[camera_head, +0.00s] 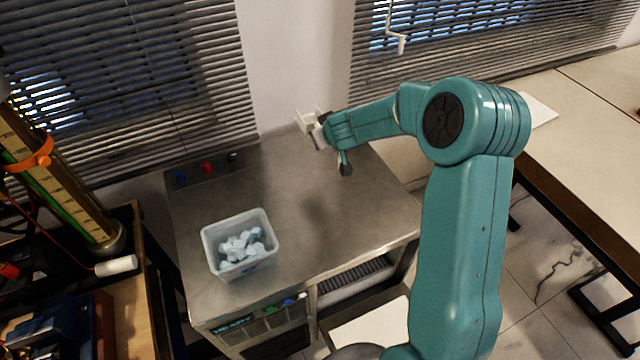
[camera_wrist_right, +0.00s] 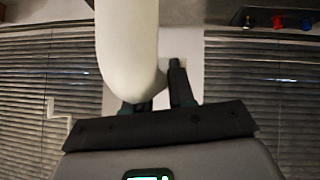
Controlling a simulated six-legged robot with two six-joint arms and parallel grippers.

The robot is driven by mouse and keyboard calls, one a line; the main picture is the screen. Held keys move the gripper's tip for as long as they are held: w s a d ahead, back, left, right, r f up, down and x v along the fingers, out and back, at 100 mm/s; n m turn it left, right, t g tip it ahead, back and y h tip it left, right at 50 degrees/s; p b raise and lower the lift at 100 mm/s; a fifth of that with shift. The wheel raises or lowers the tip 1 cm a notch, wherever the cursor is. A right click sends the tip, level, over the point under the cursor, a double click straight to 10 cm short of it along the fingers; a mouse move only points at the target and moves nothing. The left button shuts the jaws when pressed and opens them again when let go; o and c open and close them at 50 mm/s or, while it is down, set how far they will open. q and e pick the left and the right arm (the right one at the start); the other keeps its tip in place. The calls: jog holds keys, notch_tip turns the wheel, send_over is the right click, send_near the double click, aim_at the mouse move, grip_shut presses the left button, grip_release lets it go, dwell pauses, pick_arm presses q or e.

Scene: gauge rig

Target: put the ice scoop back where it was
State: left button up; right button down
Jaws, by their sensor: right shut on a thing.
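My right gripper (camera_head: 321,129) is above the back edge of the steel counter, in front of the wall strip between the two blinds. In the right wrist view its dark fingers (camera_wrist_right: 160,92) are shut on a smooth white rounded piece, which I take to be the ice scoop (camera_wrist_right: 128,45). This piece hides part of the fingers and runs out of the top of the picture. In the head view a pale pronged shape (camera_head: 306,121) shows at the fingertips; I cannot tell whether it is scoop or a wall holder. My left gripper is not in view.
A clear tub of ice chunks (camera_head: 239,258) stands at the front left of the steel counter (camera_head: 310,225). Small coloured knobs (camera_head: 207,167) line its back left. A gauge tube (camera_head: 50,170) stands at far left, a table (camera_head: 590,95) at right. The counter's middle is clear.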

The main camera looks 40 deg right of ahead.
jog(key=shift+w+d+f, duration=0.2)
jog(key=shift+d+f, duration=0.05)
jog(key=f+b, duration=0.7)
jog(key=f, duration=0.2)
jog(key=f+b, duration=0.4)
jog(key=f, duration=0.1)
jog(key=shift+s+a+f+b, duration=0.2)
jog(key=shift+s+a+b, duration=0.05)
jog(key=shift+s+b, duration=0.05)
jog(key=shift+s+a+f, duration=0.15)
jog(key=shift+f, duration=0.05)
jog(key=shift+f+b, duration=0.25)
jog(key=shift+b, duration=0.1)
jog(key=f+b, duration=0.2)
jog(key=f, duration=0.2)
jog(key=shift+w, duration=0.2)
jog(key=shift+s+r, duration=0.1)
